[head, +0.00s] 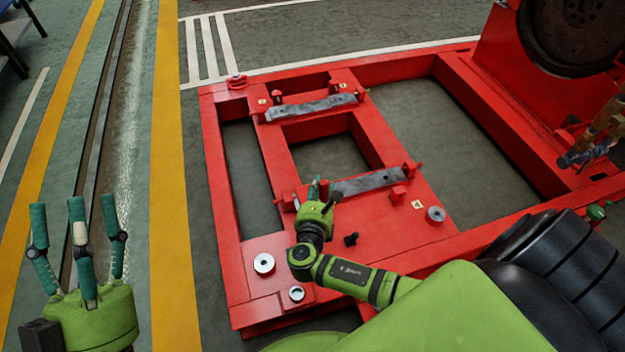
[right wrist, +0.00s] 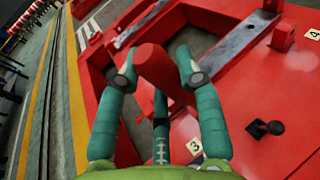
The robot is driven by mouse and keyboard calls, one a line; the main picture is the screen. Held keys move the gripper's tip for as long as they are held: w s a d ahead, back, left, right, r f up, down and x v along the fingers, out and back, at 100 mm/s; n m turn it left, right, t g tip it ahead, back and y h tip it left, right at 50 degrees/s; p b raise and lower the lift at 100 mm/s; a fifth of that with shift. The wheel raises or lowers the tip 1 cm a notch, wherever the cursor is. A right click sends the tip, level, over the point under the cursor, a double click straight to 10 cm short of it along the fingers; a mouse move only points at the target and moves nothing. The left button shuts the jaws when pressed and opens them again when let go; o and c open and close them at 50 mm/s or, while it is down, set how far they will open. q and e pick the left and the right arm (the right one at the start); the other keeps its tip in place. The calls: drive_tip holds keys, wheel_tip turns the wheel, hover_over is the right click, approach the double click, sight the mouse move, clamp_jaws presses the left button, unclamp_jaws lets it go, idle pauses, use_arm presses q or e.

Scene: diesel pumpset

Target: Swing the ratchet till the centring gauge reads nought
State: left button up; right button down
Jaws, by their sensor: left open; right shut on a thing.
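My right gripper (head: 318,190) is over the red base frame (head: 400,222), at the near grey bar (head: 368,182). In the right wrist view my right gripper (right wrist: 158,75) has its teal fingers shut around a red round-ended handle (right wrist: 152,60). I cannot tell whether this handle is the ratchet's; its far end is hidden. I cannot make out a centring gauge or its reading in either view. My left gripper (head: 80,225) is open and empty, fingers up, over the floor left of the frame.
A second grey bar (head: 310,107) lies across the frame further back, with red stop blocks (head: 397,195) near the bars. A small black knob (head: 350,239) and round metal discs (head: 264,263) sit on the near part. A big dark flywheel (head: 575,30) stands back right.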

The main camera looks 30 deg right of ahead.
drive_tip(key=shift+d+r, duration=0.1)
drive_tip(key=shift+d, duration=0.25)
use_arm(q)
drive_tip(key=shift+w+f+g, duration=0.4)
use_arm(e)
drive_tip(key=c, duration=0.8)
unclamp_jaws()
drive_tip(key=shift+a, duration=0.1)
drive_tip(key=v, duration=1.2)
